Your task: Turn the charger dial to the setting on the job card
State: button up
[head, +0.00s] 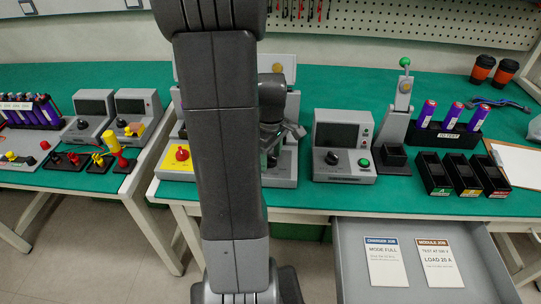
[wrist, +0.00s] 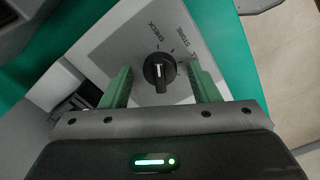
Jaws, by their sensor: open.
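The black charger dial (wrist: 158,71) sits on a light grey panel in the wrist view. Its white pointer mark points up in the picture, towards the CHECK side. My gripper (wrist: 159,66) is open, with one green finger on each side of the dial and a gap on both sides. The charger job card (head: 385,263) lies in the open drawer and reads MODE FULL.
A module job card (head: 440,263) lies beside it in the drawer (head: 483,262). Right of my gripper stands a grey unit (head: 343,146) with a screen, black knob and green button. Black bins (head: 433,174) and a green-topped stand (head: 398,115) are further right.

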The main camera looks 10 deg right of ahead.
jog(key=c, duration=1)
jog(key=shift+o, duration=0.2)
jog(key=shift+m, duration=0.4)
jog(key=m+p, duration=0.1)
jog(key=m, duration=0.6)
jog(key=shift+m+p, duration=0.3)
jog(key=m, duration=0.3)
jog(key=shift+m+p, duration=0.35)
jog(key=shift+m, duration=1.75)
